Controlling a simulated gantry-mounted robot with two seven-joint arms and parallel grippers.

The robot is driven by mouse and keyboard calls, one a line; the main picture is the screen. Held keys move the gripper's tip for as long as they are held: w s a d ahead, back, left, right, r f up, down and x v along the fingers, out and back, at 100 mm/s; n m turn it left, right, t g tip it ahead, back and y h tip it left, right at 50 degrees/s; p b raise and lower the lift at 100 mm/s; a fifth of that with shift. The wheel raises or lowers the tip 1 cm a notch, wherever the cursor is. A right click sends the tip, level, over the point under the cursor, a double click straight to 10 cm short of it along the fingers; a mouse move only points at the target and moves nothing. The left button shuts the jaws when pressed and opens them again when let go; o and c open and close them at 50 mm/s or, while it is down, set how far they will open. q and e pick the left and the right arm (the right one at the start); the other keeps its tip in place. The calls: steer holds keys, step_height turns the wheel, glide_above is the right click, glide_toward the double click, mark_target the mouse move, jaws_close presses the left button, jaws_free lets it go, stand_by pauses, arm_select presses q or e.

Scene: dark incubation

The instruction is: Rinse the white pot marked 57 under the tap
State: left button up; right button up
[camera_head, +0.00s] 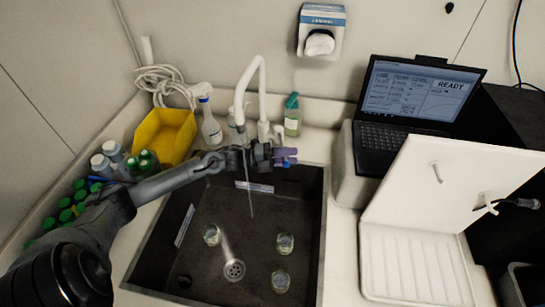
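My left gripper (284,157) reaches in from the left and hangs over the back of the dark sink (318,240), its purple fingertips pointing right. The tips lie close together at this scale, and I cannot tell whether they are parted or grip anything. The white tap (262,90) arches behind it, and a thin stream (249,190) shows below the spout beside the gripper. Three small clear jars stand in the sink: one at left (212,235), one at right (285,243) and one in front (280,281). No white pot marked 57 can be made out. My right gripper is not in view.
A yellow bin (164,135), a spray bottle (210,122) and green-capped bottles (70,208) crowd the left counter. A green-topped bottle (292,115) stands behind the sink. A laptop (415,105) reads READY. A white pegged drying rack (415,262) stands right of the sink.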

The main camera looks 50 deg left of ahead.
arm_select(q)
steer(key=b+v, duration=0.1)
steer(key=v, duration=0.9)
steer(key=shift+b, duration=0.3)
